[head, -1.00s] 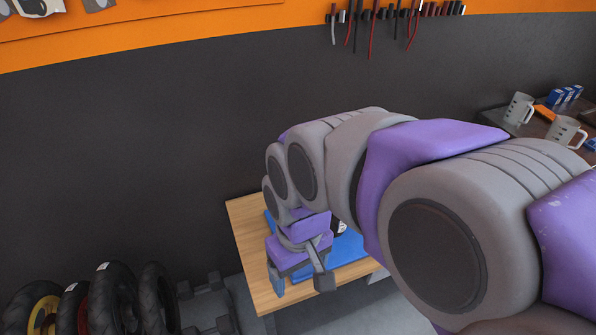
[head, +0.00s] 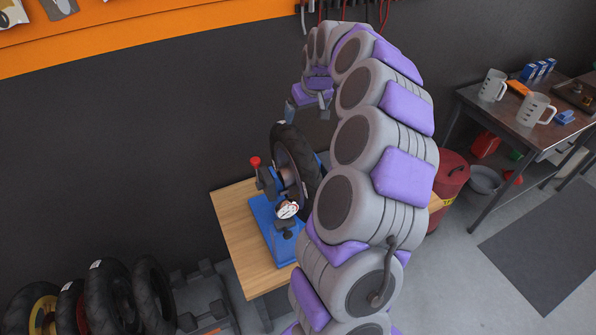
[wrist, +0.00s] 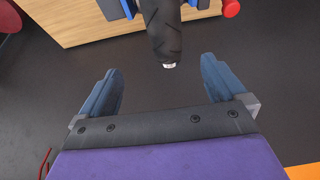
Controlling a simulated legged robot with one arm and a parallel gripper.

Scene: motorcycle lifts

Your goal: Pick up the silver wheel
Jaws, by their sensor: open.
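A black-tyred wheel (head: 303,160) stands upright in a blue stand (head: 262,215) on the wooden table. Its rim is mostly hidden, so I cannot tell whether it is silver; the part that shows near the hub looks dull brown-grey. My gripper (head: 307,106) is above and behind the wheel, close to the dark wall, open and empty. In the wrist view the tyre (wrist: 165,35) comes in from the top, roughly centred between the open blue fingers (wrist: 162,75) and a little beyond their tips. My arm hides the right part of the table.
Several loose wheels (head: 110,290) and a dark metal stand (head: 205,295) are on the floor at lower left. A red bin (head: 452,178) and a workbench (head: 510,115) with mugs are at right. Tools hang on the wall behind my arm.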

